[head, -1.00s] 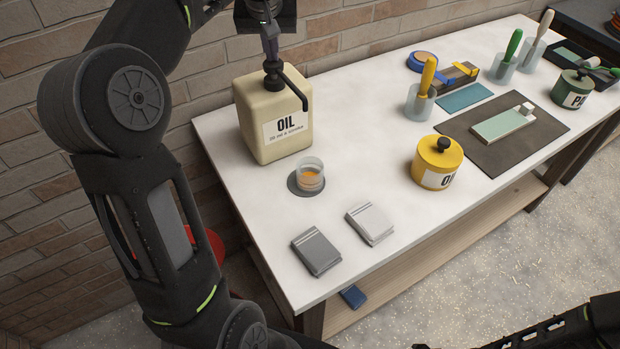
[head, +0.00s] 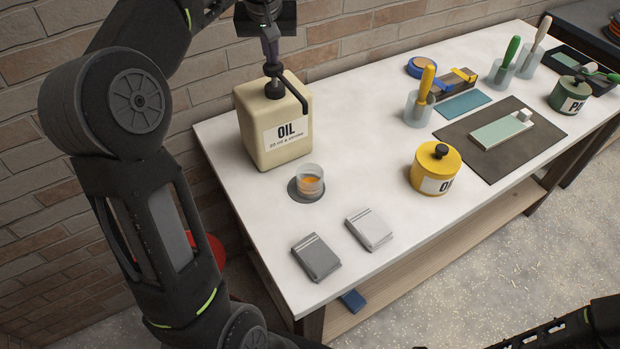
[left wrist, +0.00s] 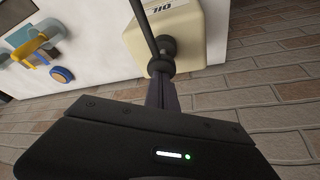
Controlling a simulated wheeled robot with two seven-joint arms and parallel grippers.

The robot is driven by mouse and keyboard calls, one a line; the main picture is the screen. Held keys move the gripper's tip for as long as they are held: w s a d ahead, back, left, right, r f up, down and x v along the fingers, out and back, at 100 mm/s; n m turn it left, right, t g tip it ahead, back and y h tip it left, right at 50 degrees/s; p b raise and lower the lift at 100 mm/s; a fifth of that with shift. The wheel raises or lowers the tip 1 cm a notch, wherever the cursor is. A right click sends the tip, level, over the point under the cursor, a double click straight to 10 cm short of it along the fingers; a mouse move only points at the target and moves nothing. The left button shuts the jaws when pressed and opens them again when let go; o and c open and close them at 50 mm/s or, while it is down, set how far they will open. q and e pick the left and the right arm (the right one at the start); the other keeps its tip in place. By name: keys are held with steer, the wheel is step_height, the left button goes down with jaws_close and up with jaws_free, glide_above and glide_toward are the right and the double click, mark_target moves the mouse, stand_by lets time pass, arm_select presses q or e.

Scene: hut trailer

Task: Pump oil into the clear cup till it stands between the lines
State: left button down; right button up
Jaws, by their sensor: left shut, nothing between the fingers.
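The cream oil jug (head: 276,124), labelled OIL, stands at the back left of the table with a black pump head and spout (head: 289,88) on top. My left gripper (head: 272,66) is shut, pointing down right above the pump head; I cannot tell whether it touches. In the left wrist view the jug (left wrist: 190,40) and its pump collar (left wrist: 163,50) show beyond the shut fingers. The clear cup (head: 310,180) stands on a dark round mat (head: 293,191) in front of the jug, with amber oil low inside. Its lines are too small to read. My right gripper is not in view.
A grey cloth (head: 316,258) and a white cloth (head: 369,229) lie near the front edge. A yellow tin (head: 436,168) stands to the right. Tool holders and a dark mat (head: 482,152) fill the far right. A brick wall is behind.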

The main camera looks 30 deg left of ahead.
arm_select(q)
steer(key=shift+r+p, duration=0.95)
steer(key=shift+r, duration=0.35)
steer(key=shift+f, duration=0.1)
steer(key=shift+f+b, duration=2.15)
steer(key=shift+f, duration=0.5)
steer(key=shift+r, duration=0.2)
steer(key=shift+r+p, duration=2.4)
steer(key=shift+r, duration=0.15)
steer(key=shift+f, duration=0.2)
